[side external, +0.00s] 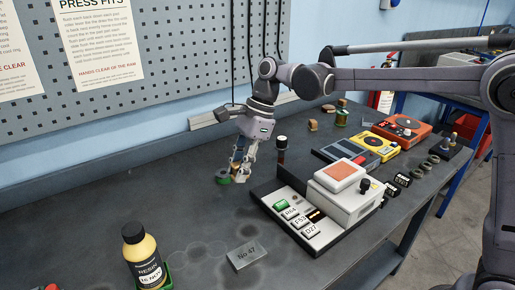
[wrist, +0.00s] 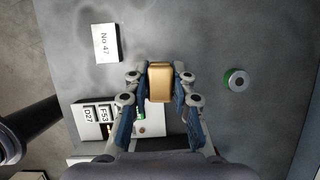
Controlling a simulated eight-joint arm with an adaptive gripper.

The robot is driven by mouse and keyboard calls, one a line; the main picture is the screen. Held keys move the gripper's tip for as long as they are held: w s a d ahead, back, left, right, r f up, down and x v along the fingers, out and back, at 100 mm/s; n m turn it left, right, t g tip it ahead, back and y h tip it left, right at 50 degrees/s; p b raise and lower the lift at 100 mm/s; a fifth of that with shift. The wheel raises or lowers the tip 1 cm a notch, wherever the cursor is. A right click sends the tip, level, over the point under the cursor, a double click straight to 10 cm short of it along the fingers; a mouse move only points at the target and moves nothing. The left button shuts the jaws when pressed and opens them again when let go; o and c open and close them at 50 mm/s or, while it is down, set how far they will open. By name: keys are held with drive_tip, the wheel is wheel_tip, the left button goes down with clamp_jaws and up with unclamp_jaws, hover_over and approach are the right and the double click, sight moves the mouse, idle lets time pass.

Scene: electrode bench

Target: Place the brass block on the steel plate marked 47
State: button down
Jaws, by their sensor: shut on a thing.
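The brass block (wrist: 160,83) is gold-coloured and sits between my fingers in the wrist view. My gripper (wrist: 160,88) is shut on it, one finger against each side. In the side external view my gripper (side external: 240,174) points down near the back of the bench, and the block (side external: 236,178) shows only in part behind the fingers. The gap under it cannot be judged. The steel plate marked No 47 (side external: 247,255) lies flat near the front of the bench, bare. It also shows at the upper left in the wrist view (wrist: 107,43), apart from my gripper.
A green-and-grey round piece (side external: 222,176) lies beside my gripper. A press unit (side external: 345,200) with labelled tiles (side external: 297,219) stands to the right. A yellow bottle (side external: 141,256) stands at front left. Coloured boxes (side external: 383,145) sit farther back. The bench between gripper and plate looks clear.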

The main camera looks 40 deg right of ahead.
drive_tip(key=s+d+n, duration=0.1)
drive_tip(key=s+d, duration=0.5)
drive_tip(key=s, duration=0.5)
hover_over(241, 256)
drive_tip(key=d, duration=0.2)
drive_tip(key=f, duration=0.7)
drive_tip(key=shift+a+f, duration=0.25)
drive_tip(key=shift+f, duration=2.15)
drive_tip(key=shift+f, duration=0.15)
drive_tip(key=c, duration=1.1)
unclamp_jaws()
drive_tip(key=v, duration=1.2)
drive_tip(key=shift+w, duration=0.1)
